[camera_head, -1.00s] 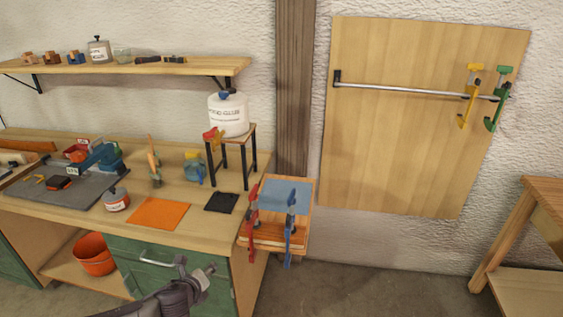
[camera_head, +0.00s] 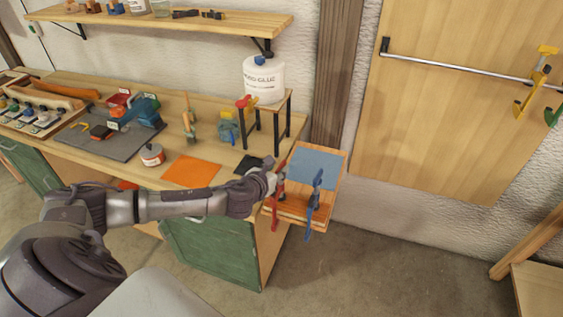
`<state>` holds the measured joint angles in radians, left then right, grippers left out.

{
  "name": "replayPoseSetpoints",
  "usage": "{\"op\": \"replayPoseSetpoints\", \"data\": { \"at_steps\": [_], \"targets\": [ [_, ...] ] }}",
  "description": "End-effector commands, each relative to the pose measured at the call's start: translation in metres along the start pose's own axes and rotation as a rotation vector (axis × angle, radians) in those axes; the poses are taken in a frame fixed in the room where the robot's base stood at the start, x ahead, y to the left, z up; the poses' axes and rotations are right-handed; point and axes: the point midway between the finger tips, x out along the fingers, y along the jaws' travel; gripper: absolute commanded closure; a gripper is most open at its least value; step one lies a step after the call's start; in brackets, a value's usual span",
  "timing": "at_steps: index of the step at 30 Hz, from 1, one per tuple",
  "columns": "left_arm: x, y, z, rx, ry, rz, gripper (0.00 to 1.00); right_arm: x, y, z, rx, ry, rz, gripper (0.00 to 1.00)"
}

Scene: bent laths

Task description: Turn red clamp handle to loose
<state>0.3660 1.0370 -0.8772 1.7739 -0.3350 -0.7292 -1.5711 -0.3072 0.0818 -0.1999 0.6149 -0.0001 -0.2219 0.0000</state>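The red clamp (camera_head: 275,210) hangs upright at the left side of a small wooden stand (camera_head: 333,176) with a blue-grey sheet (camera_head: 314,161) on top. A blue clamp (camera_head: 315,204) is to its right on the same stand. My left arm reaches in from the left, and my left gripper (camera_head: 270,180) is at the upper part of the red clamp, next to its handle. It overlaps the clamp in the view. The fingers are too small and partly hidden, so I cannot tell whether they are open, shut or touching. My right gripper is not in view.
The workbench (camera_head: 95,85) holds a white glue container (camera_head: 264,80) on a small black-legged stand, an orange sheet (camera_head: 191,171) and a black sheet (camera_head: 248,163).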

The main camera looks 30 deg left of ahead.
Motion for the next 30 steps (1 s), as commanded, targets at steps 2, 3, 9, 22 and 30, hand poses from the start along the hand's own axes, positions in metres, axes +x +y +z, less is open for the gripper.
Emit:
{"op": "replayPoseSetpoints", "data": {
  "at_steps": [2, 3, 9, 22, 30],
  "targets": [
    [0.013, -0.001, 0.002, -0.001, -0.001, 0.001, 0.62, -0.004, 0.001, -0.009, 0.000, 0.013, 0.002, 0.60],
    [0.018, 0.000, 0.001, -0.001, 0.000, 0.002, 0.62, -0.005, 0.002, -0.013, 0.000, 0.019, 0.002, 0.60],
    [0.033, 0.000, 0.000, -0.001, 0.001, 0.000, 0.62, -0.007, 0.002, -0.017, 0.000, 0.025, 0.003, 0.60],
    [0.035, 0.000, -0.001, 0.000, 0.001, 0.000, 0.81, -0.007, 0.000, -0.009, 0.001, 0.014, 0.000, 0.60],
    [0.035, 0.000, -0.001, 0.000, 0.001, 0.000, 1.00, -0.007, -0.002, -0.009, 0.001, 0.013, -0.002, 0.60]
  ]
}}
